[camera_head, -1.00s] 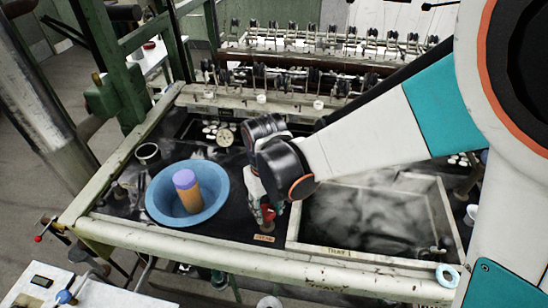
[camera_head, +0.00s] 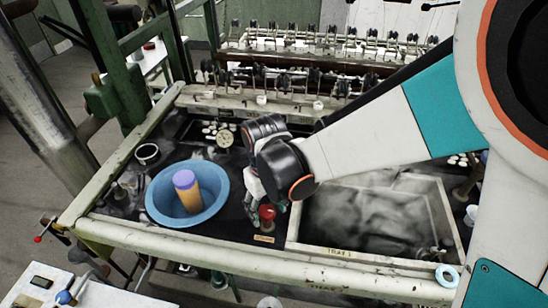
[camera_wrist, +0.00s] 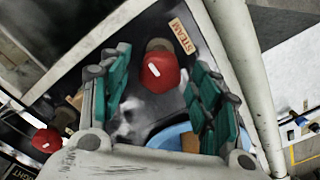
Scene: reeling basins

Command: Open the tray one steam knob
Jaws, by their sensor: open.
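The red steam knob (camera_head: 267,211) stands on the dark bench top just left of the tray one basin (camera_head: 430,205). In the wrist view the knob (camera_wrist: 160,72) has a short white mark on top and lies beside a tan tag reading STEAM (camera_wrist: 182,36). My gripper (camera_head: 257,192) is open, just behind and above the knob in the head view. In the wrist view the two green-padded fingers stand apart on either side of the knob, with visible gaps. Nothing is held. Whether the knob's valve is open cannot be told.
A blue bowl (camera_head: 155,207) with an orange and purple cylinder (camera_head: 187,190) stands left of the knob. Steamy haze lies over the tray. A pale front rail (camera_head: 200,250) borders the bench. Another red knob (camera_wrist: 45,140) shows at the wrist view's left.

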